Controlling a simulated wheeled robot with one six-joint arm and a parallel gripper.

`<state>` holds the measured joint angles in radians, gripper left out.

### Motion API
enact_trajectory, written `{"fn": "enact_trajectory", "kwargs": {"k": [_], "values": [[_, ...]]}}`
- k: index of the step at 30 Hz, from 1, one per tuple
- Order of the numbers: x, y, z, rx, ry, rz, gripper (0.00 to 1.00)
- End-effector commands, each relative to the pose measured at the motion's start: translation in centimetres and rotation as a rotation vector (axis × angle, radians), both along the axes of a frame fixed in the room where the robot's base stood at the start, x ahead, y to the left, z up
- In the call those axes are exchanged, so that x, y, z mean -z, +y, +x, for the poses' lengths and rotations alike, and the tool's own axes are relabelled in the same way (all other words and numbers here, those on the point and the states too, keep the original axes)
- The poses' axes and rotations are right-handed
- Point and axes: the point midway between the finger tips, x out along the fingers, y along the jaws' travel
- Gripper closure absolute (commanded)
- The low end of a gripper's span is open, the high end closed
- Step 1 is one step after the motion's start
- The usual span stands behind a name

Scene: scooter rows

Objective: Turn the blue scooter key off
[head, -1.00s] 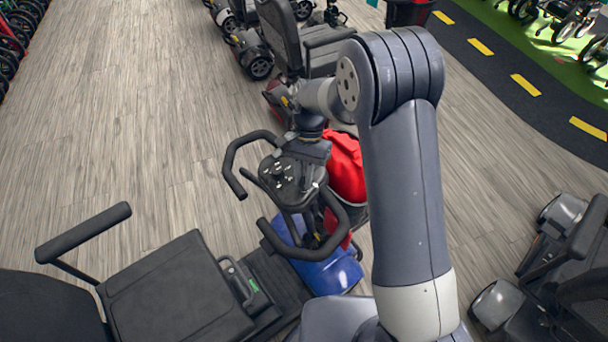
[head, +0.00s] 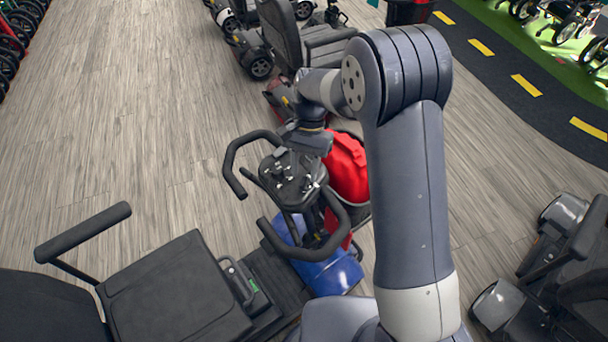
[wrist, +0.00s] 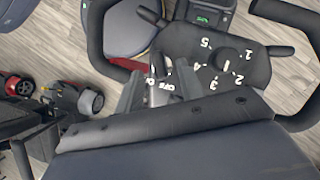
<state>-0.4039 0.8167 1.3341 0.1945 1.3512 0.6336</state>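The blue scooter (head: 325,272) stands in the middle of the head view, its black control console (head: 283,180) between looped handlebars. In the wrist view the console (wrist: 262,72) shows a numbered dial (wrist: 226,60) and white ON and OFF lettering. The key (wrist: 158,66) appears as a small upright grey piece beside that lettering. My gripper (wrist: 158,88) is open, its two grey fingers on either side of the key area. I cannot tell whether they touch the key. In the head view my gripper (head: 304,152) is over the console's far edge, fingertips unclear.
A red bag (head: 346,167) hangs in the scooter's front basket, close to my arm. The scooter's black seat (head: 175,292) is at the lower left. Another scooter (head: 282,45) stands behind, and one more (head: 550,265) is at right. The wooden floor at left is clear.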

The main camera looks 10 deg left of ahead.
Motion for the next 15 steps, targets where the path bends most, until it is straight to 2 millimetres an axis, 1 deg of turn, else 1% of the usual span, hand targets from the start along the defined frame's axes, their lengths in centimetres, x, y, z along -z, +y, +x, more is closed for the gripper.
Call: {"fn": "enact_trajectory", "kwargs": {"k": [3,9,12,15], "values": [[-2.2,0.0,1.1,0.000,-0.007,0.002,0.64],[-5.8,-0.2,2.5,0.000,-0.005,0.002,0.64],[-6.9,-0.3,3.0,0.000,-0.003,0.002,0.64],[-7.7,-0.3,3.3,-0.001,-0.001,0.001,0.64]]}}
